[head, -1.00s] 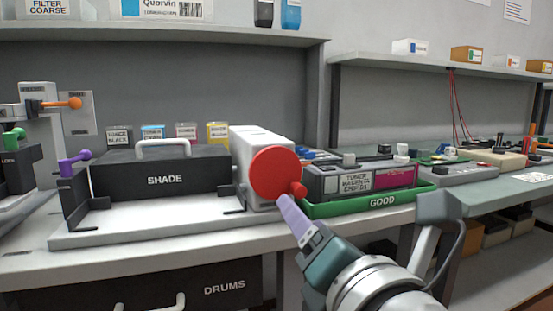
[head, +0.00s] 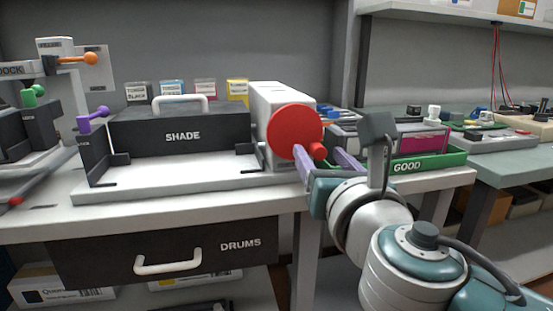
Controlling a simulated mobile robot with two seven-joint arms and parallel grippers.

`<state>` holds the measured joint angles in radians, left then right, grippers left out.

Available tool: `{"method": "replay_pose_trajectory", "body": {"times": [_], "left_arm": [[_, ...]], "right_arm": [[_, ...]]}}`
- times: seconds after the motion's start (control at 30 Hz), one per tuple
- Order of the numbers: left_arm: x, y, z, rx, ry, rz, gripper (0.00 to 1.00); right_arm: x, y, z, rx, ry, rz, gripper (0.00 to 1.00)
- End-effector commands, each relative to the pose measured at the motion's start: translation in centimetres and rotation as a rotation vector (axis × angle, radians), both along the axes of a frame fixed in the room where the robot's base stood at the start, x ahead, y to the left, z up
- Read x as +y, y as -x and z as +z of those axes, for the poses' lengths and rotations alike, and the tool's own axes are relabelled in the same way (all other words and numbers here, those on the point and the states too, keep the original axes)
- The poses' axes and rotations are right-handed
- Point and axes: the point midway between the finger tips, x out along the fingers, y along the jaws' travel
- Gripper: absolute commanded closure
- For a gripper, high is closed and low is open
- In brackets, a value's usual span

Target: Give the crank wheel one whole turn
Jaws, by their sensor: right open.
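The crank wheel is a red disc (head: 294,132) on the right side of a white housing (head: 268,97). Its short red handle knob (head: 318,151) sticks out at the disc's lower right. My right gripper (head: 324,156) has its two purple fingers apart, one to the left of the knob and one to the right. I cannot tell whether either finger touches the knob. My left gripper is not in view.
A green GOOD tray (head: 440,161) holding a cartridge lies right, behind my arm. A DRUMS drawer (head: 165,252) is below the bench. Levers stand at far left.

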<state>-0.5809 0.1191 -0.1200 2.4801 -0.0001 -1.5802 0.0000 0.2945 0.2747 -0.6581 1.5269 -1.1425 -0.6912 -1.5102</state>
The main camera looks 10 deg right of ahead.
Motion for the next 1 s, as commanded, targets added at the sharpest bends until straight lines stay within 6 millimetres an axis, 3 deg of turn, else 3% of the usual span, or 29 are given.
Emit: {"method": "replay_pose_trajectory", "body": {"times": [0.23,0.77,1.0], "left_arm": [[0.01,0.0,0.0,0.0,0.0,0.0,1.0],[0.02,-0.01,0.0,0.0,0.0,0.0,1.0],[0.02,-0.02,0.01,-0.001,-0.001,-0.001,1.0]], "right_arm": [[0.0,-0.1,0.0,0.001,-0.001,0.0,0.4],[-0.01,-0.07,0.0,0.001,-0.001,0.0,0.99],[-0.01,-0.07,0.0,0.001,-0.001,0.0,1.0]]}}
